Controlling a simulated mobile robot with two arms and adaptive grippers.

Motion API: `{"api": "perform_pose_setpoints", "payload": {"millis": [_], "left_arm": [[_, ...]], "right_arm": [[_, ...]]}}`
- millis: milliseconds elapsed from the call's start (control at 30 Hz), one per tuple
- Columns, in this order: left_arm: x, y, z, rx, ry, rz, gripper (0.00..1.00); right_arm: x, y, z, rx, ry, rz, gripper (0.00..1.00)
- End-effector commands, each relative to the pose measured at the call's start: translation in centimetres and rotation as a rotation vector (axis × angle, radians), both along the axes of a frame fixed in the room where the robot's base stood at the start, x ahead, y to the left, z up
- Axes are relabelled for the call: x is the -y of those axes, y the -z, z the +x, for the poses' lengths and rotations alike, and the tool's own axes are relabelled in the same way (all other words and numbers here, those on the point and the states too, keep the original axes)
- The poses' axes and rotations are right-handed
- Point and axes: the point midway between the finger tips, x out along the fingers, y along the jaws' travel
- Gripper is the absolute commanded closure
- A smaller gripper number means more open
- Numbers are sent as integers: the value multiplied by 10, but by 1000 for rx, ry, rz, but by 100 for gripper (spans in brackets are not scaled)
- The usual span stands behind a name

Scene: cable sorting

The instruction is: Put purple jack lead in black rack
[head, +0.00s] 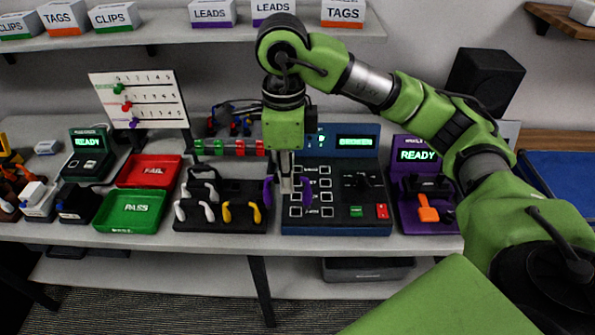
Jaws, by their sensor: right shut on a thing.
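The purple jack lead (268,192) is in my right gripper (287,186), which points down and is shut on it. One purple end shows on each side of the fingers; the middle is hidden between them. The lead is in front of the left part of the blue tester panel, near the right edge of the black rack (220,228). I cannot tell its exact height or whether it touches anything. The black rack holds white leads (208,211) and a yellow lead (228,211). My left gripper is out of view.
The blue panel (352,220) stands right of the rack, with a purple READY unit (405,205) beyond it. A green PASS tray (130,228) and a red FAIL tray (152,170) lie left. A board with coloured knobs (148,85) stands behind.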

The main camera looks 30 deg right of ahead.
Motion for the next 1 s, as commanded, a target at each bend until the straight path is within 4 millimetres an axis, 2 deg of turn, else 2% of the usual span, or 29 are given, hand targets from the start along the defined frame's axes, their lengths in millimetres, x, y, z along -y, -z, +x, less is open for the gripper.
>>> {"api": "perform_pose_setpoints", "payload": {"millis": [200,567,1000], "left_arm": [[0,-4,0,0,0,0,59],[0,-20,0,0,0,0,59],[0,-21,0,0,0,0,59]], "right_arm": [[-7,-12,-5,1,-1,0,100],[-7,-33,-5,0,0,0,100],[-9,-31,-2,-3,2,3,100]]}}
